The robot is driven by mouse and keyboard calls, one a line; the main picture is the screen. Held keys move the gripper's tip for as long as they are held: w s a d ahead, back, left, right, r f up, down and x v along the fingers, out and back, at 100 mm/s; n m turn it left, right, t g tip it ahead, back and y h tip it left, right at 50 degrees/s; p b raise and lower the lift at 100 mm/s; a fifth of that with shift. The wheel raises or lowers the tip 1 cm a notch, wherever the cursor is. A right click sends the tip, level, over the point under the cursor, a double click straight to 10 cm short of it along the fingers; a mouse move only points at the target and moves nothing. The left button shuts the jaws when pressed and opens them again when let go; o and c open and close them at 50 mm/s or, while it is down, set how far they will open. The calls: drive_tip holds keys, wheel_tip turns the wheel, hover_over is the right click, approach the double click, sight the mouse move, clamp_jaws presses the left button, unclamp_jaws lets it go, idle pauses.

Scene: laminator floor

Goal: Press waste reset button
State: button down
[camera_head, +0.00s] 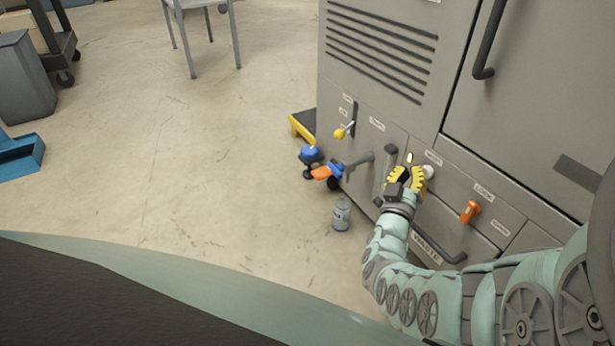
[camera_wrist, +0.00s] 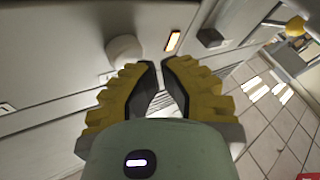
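A white round button (camera_head: 428,171) sits on the grey machine's front panel, beside a small label. It also shows in the wrist view (camera_wrist: 123,48), just beyond the left finger. A lit orange indicator (camera_head: 409,157) is beside it and appears in the wrist view (camera_wrist: 173,41). My gripper (camera_head: 411,172) has yellow ridged fingers close in front of the panel, beside the button. In the wrist view my gripper (camera_wrist: 161,68) has a narrow gap between the fingertips and nothing in it. Whether a finger touches the button, I cannot tell.
Below is a drawer labelled WASTE (camera_head: 428,247) with a dark handle. An orange latch (camera_head: 470,211) is to the right; a yellow-knobbed lever (camera_head: 340,133) and an orange-handled valve (camera_head: 326,172) project on the left. A clear container (camera_head: 341,214) stands on the floor. Open floor lies left.

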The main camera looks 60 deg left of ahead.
drive_tip(key=shift+w, duration=0.55)
idle(0.6)
drive_tip(key=shift+s, duration=0.95)
drive_tip(key=shift+s+a+p, duration=0.2)
drive_tip(key=shift+s+p, duration=0.7)
drive_tip(key=shift+s, duration=1.6)
drive_tip(key=shift+r, duration=0.1)
